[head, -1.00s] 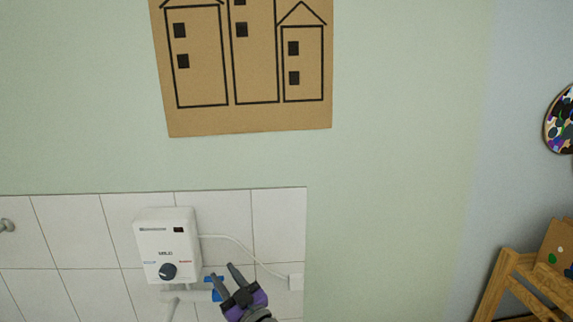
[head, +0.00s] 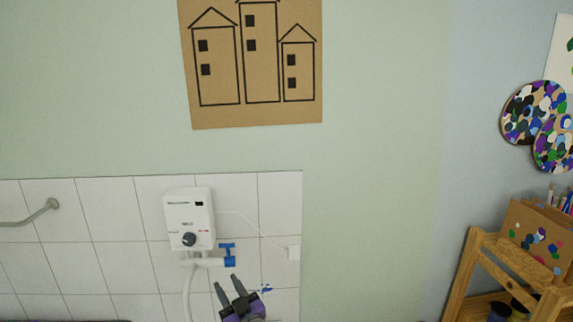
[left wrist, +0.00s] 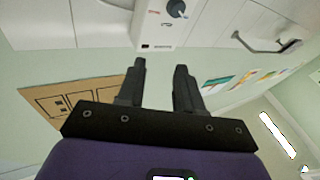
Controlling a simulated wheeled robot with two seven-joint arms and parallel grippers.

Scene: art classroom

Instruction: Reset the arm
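My left gripper (head: 230,285) is at the bottom of the head view, below the blue-handled tap (head: 229,255) and in front of the tiled wall. In the left wrist view its two fingers (left wrist: 160,80) stand apart with nothing between them, so it is open and empty. The white water heater (head: 189,219) with a dark knob hangs on the tiles above and left of the gripper. It also shows beyond the fingertips in the left wrist view (left wrist: 165,28). My right gripper is not in view.
A grab bar (head: 35,214) is on the tiles at left. A cardboard house drawing (head: 255,65) hangs above. At right, a wooden shelf (head: 470,262) holds a paint-spotted box (head: 540,238), with palettes (head: 533,112) on the wall. The green wall between is bare.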

